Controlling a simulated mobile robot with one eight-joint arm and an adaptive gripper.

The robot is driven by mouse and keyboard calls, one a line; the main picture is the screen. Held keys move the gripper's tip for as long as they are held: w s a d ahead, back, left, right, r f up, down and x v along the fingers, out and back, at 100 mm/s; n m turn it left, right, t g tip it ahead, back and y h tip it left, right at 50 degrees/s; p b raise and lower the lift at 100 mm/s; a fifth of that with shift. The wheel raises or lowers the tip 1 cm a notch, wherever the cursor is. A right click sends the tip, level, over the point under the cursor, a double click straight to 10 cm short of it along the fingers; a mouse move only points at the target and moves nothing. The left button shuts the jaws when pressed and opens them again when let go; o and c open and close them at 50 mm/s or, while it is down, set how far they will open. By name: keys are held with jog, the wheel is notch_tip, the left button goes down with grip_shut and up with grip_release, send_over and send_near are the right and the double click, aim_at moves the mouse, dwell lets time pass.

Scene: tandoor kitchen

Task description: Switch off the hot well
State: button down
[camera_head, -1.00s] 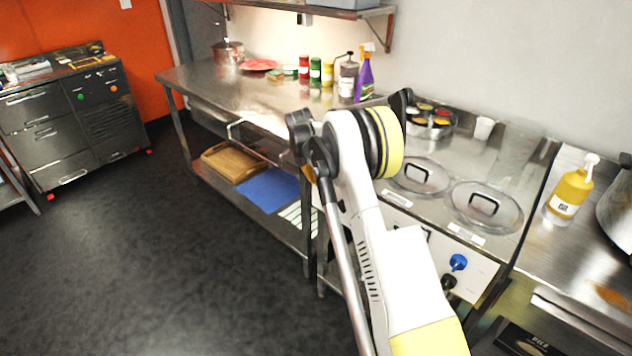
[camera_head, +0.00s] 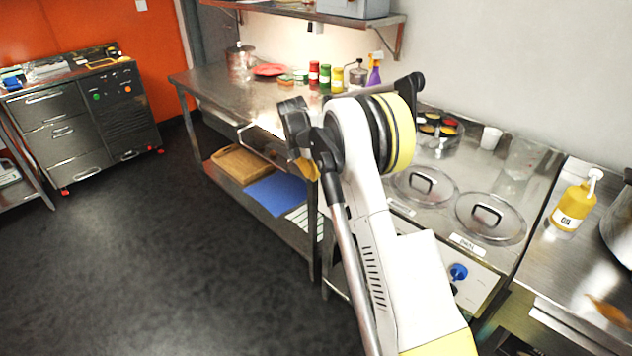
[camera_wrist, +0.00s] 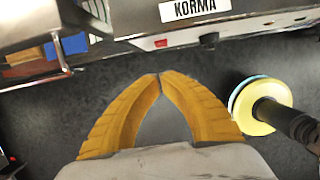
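The hot well is set in the steel counter, with two round lidded pots, one lid (camera_head: 424,186) on the left and one (camera_head: 490,217) on the right. Its pale front panel (camera_head: 482,287) carries a blue knob (camera_head: 458,271). A dark knob beside it is mostly hidden by my arm. In the wrist view the hot well's front edge shows a KORMA label (camera_wrist: 196,9) and a small red mark (camera_wrist: 160,43) on the panel below. My gripper (camera_wrist: 160,75) has its yellow fingertips together, with nothing between them. It hangs in front of the counter, apart from the panel.
A yellow oil bottle (camera_head: 573,204) stands right of the hot well. A round holder of spice pots (camera_head: 436,130) and a white cup (camera_head: 490,138) stand behind. The left table (camera_head: 220,92) has a lower shelf with a wooden tray (camera_head: 240,161) and blue board (camera_head: 275,191). The floor left is clear.

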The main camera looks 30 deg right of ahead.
jog(key=shift+d+p+v, duration=0.1)
jog(key=shift+p+v, duration=0.1)
jog(key=shift+v, duration=0.6)
jog(key=shift+d+p+v, duration=0.15)
jog(key=shift+v, duration=0.65)
jog(key=shift+r, duration=0.1)
jog(key=s+a+r+m+t+y, duration=0.1)
jog(key=s+a+r+m+t, duration=0.1)
jog(key=s+a+r+m, duration=0.55)
jog(key=s+a+r+m+t, duration=0.1)
jog(key=s+a+r+m, duration=0.25)
jog(key=s+r, duration=0.75)
jog(key=s+a+f+m+t, duration=0.1)
jog(key=s+a+f+m, duration=0.1)
jog(key=s, duration=0.5)
jog(key=s+a+f+m+t+y, duration=0.1)
jog(key=s+a+m, duration=0.1)
jog(key=s+m, duration=0.3)
jog(key=s+a+f+m+t, duration=0.1)
jog(key=s+m, duration=0.3)
jog(key=s, duration=0.4)
jog(key=shift+s+a+f+y, duration=0.3)
jog(key=shift+a+f+y, duration=0.1)
jog(key=shift+f, duration=0.4)
